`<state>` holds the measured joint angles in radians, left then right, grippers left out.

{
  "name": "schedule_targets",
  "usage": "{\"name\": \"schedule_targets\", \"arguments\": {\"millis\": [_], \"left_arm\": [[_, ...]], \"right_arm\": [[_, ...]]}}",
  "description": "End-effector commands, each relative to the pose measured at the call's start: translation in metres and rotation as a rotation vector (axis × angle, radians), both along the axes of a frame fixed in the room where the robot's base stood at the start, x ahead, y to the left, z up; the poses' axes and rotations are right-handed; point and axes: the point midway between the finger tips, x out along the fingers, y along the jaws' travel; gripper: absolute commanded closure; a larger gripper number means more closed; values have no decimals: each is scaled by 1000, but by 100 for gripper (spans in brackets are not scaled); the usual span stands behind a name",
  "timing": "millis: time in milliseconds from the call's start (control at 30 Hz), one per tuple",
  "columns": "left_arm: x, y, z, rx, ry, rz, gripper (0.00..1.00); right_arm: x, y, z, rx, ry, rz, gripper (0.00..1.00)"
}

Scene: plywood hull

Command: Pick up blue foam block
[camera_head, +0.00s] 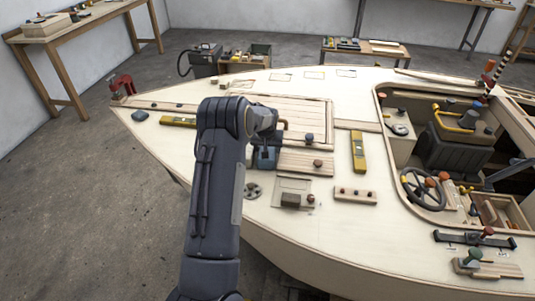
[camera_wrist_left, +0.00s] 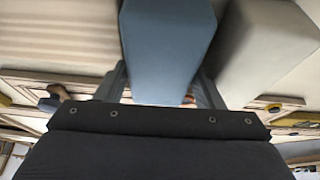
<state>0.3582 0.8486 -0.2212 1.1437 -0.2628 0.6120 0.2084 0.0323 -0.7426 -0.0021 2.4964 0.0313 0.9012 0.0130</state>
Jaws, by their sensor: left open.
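A blue foam block (camera_wrist_left: 168,40) fills the upper middle of the left wrist view, between the two dark fingers of my left gripper (camera_wrist_left: 163,82). The jaws are open, with one finger on each side of the block; I cannot tell if either touches it. In the head view my left arm reaches over the deck, and the gripper (camera_head: 265,140) points down at a blue shape (camera_head: 264,159) on the deck, partly hidden by the gripper. My right gripper is not in view.
A pale block (camera_wrist_left: 268,45) stands close to the right of the blue block in the wrist view. An open cockpit with a steering wheel (camera_head: 423,188) is at right.

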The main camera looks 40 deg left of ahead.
Motion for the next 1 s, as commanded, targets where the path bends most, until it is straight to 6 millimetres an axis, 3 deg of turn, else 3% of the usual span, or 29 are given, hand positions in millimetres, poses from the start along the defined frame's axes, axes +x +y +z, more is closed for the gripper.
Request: {"name": "schedule_targets", "arguments": {"millis": [667, 900, 1000], "left_arm": [[0, 0, -5, 0, 0, 0, 38], [0, 0, -4, 0, 1, 0, 66], [0, 0, -4, 0, 1, 0, 66]], "right_arm": [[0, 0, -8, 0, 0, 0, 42], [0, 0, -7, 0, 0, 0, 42], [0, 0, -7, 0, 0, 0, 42]]}}
